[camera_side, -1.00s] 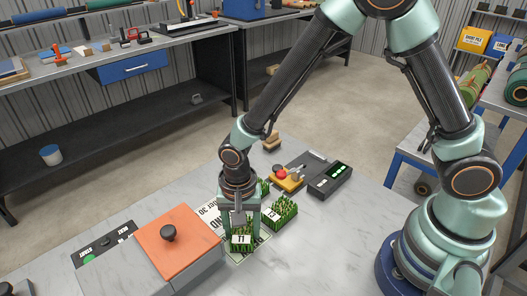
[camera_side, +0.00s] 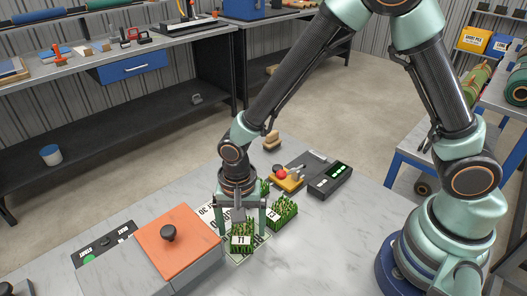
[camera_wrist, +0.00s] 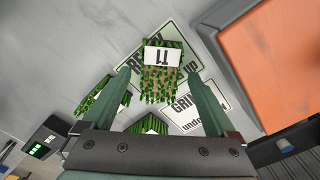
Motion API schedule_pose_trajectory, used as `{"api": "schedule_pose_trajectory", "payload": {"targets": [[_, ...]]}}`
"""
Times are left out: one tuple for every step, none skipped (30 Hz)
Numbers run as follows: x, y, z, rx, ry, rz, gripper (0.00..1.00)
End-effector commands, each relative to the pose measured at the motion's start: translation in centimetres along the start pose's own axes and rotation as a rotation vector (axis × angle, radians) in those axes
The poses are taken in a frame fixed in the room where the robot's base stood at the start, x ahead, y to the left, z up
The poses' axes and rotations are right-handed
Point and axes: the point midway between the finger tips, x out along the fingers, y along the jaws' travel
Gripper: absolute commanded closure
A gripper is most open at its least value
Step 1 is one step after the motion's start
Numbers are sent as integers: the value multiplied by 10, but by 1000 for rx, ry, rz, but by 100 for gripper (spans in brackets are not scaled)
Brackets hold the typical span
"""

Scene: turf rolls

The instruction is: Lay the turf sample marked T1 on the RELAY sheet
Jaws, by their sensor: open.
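The turf sample T1 (camera_side: 242,246) is a green grassy block with a white label. In the wrist view T1 (camera_wrist: 162,84) lies on a green-edged sheet (camera_wrist: 187,48), partly covering its heading; the letters "RE" and "UP" show, consistent with RELAY. My gripper (camera_side: 242,230) is open, and its fingers stand apart on either side of T1. In the wrist view my gripper (camera_wrist: 159,75) has its fingertips clear of the block, with nothing held.
Another labelled turf block (camera_side: 282,213) stands right of T1, and a third (camera_side: 265,187) is partly hidden behind my gripper. A GRIND sheet (camera_wrist: 205,96) lies beside the first sheet. An orange-lidded box (camera_side: 178,240) stands left. A dark device (camera_side: 330,181) sits behind right.

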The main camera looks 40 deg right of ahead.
Motion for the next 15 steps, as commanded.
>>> {"api": "schedule_pose_trajectory", "payload": {"targets": [[-8,-1,0,0,1,-4,8],[-13,-1,0,0,2,-5,8],[-20,-1,0,0,2,-6,8],[-26,-1,0,0,2,-6,8],[-32,-1,0,0,2,-7,8],[-41,-2,0,0,2,-7,8],[-47,-1,0,0,2,-7,8],[-53,-1,0,0,2,-7,8],[-61,-1,0,0,2,-7,8],[-67,-1,0,0,2,-7,8],[-73,-1,0,0,2,-6,8],[-80,-1,0,0,2,-6,8],[-84,0,0,0,1,-5,8],[-89,-1,0,0,1,-5,8],[-94,0,0,0,1,-4,8]]}}
